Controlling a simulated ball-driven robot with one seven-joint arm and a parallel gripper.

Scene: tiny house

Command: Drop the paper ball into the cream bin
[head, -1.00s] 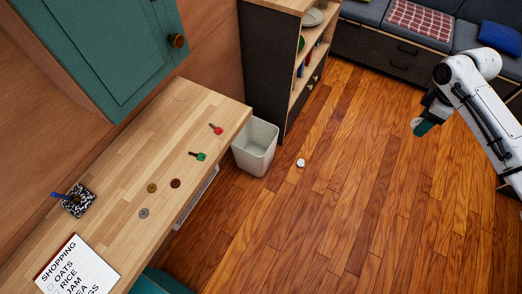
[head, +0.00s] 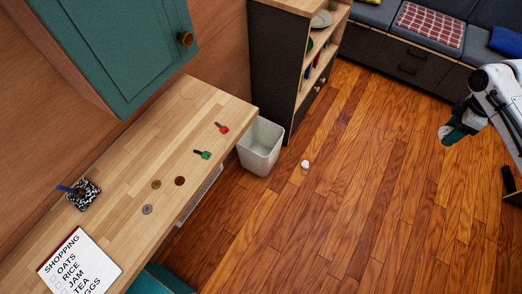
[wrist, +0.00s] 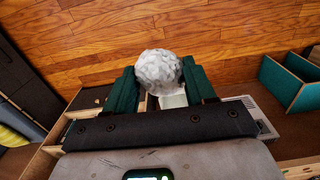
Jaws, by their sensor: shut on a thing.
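My gripper (head: 447,132) is at the right of the head view, above the floor and well to the right of the bin. It is shut on a crumpled white paper ball (wrist: 159,71), held between its two green fingers in the wrist view. The cream bin (head: 260,147) stands upright on the floor between the counter end and the dark shelf unit; its visible inside looks empty. A pale shape just below the ball in the wrist view may be the bin, but I cannot tell.
Another small white ball (head: 305,164) lies on the wooden floor right of the bin. The counter (head: 120,190) holds keys, coins, a shopping list and a pen cup. A shelf unit (head: 280,70) stands behind the bin. The middle floor is clear.

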